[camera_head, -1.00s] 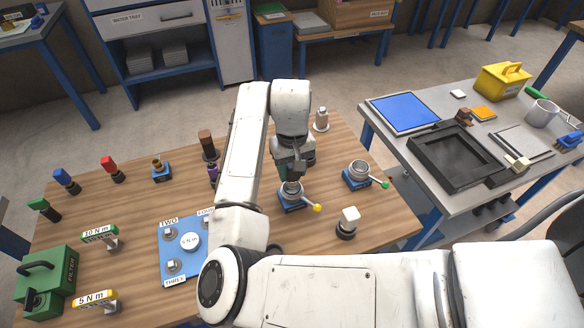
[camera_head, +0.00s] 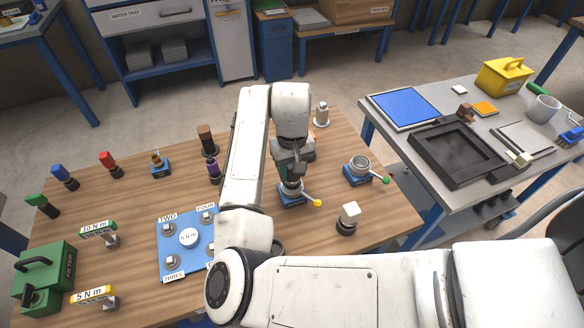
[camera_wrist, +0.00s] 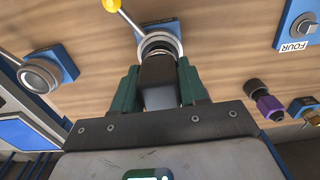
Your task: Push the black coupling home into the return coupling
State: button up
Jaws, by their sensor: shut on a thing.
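My gripper (camera_wrist: 157,88) is shut on the black coupling (camera_wrist: 158,75), a dark block between its two green fingers. In the wrist view the coupling's far end meets the silver ring of a socket (camera_wrist: 157,42) on a blue base. I cannot tell how deep it sits. A lever with a yellow ball (camera_wrist: 111,5) sticks out from this socket. In the head view my gripper (camera_head: 290,180) is upright right above this socket (camera_head: 292,198), and the coupling is mostly hidden. No label shows which socket is the return coupling.
A second socket with a green-tipped lever (camera_head: 361,168) stands to the right. A white-topped fitting (camera_head: 348,217) is at the front right. A purple fitting (camera_head: 213,168) and a blue numbered plate (camera_head: 172,243) are to the left. Bare wood surrounds the socket.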

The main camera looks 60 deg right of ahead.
jog(key=shift+f+b, duration=0.35)
jog(key=shift+f, duration=0.55)
jog(key=o, duration=1.3)
jog(key=shift+r, duration=0.1)
notch_tip(320, 180, up, 11)
jog(key=shift+f, duration=0.15)
